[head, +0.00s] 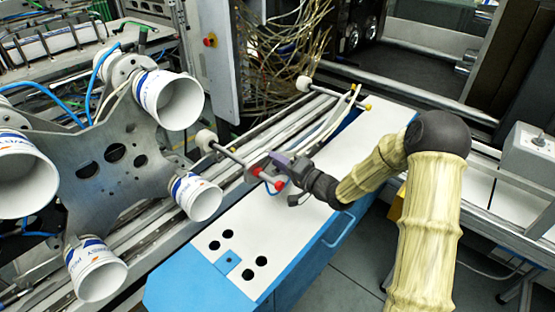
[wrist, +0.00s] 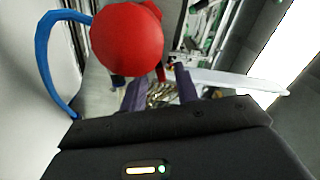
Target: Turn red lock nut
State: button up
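The red lock nut (head: 274,187) is small in the head view, at the end of a thin rod above the white-topped blue cabinet. In the wrist view a large rounded red part, seemingly this nut (wrist: 127,40), fills the upper middle left. My gripper (head: 284,178) is right beside the red part in the head view. Its two dark purple fingers stand apart in the wrist view (wrist: 160,88), with a visible gap and nothing held between them. The red part overlaps the upper end of the left finger there; I cannot tell whether they touch.
A blue hose (wrist: 44,60) curves beside the red part. Rods with white end caps (head: 205,139) run above the cabinet (head: 190,285). Several white cups (head: 175,100) sit on a metal carrier (head: 105,180) at left. The cabinet top's front is clear, with several dark holes.

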jog(key=shift+w+a, duration=0.2)
jog(key=shift+a, duration=0.1)
grip_shut()
jog(key=shift+d, duration=0.1)
